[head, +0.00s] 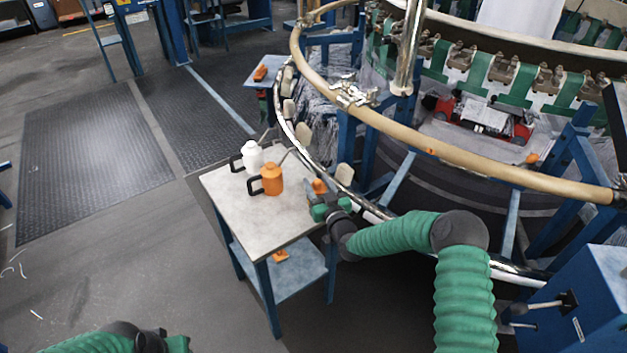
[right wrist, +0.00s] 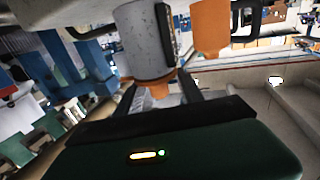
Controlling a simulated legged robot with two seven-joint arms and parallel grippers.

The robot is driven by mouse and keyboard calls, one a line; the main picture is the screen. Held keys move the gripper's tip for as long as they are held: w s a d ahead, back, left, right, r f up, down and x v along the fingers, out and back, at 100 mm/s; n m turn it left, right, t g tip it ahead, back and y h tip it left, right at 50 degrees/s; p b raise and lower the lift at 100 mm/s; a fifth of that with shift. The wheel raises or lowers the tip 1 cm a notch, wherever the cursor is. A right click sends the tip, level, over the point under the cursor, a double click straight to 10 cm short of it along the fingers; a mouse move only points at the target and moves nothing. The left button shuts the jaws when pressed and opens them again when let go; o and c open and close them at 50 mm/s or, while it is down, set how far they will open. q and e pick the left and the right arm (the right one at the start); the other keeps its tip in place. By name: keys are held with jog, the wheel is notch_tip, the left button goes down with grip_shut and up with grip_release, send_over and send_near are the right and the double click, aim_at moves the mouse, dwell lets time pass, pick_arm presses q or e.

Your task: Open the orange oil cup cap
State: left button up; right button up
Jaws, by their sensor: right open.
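My right gripper (head: 318,204) is at the right edge of the small table, beside a small orange part (head: 319,186). In the right wrist view the fingers of my right gripper (right wrist: 157,96) are apart. An orange piece (right wrist: 160,88) shows between and just beyond their tips, against a pale grey cylinder (right wrist: 143,45). I cannot tell whether a finger touches it. An orange can (head: 272,180) with a black handle stands on the table, left of the gripper. My left gripper (head: 165,341) is partly cut off at the bottom edge; its fingers are not clear.
A white can (head: 251,156) stands behind the orange can on the grey table (head: 238,215). The loom's curved rail (head: 465,158) and blue posts crowd the right side. An orange item (head: 280,256) lies on the lower shelf. The floor at left is clear.

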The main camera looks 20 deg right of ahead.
jog(key=shift+w+d+f, duration=0.1)
jog(key=shift+w, duration=1.25)
jog(key=c, duration=0.4)
grip_shut()
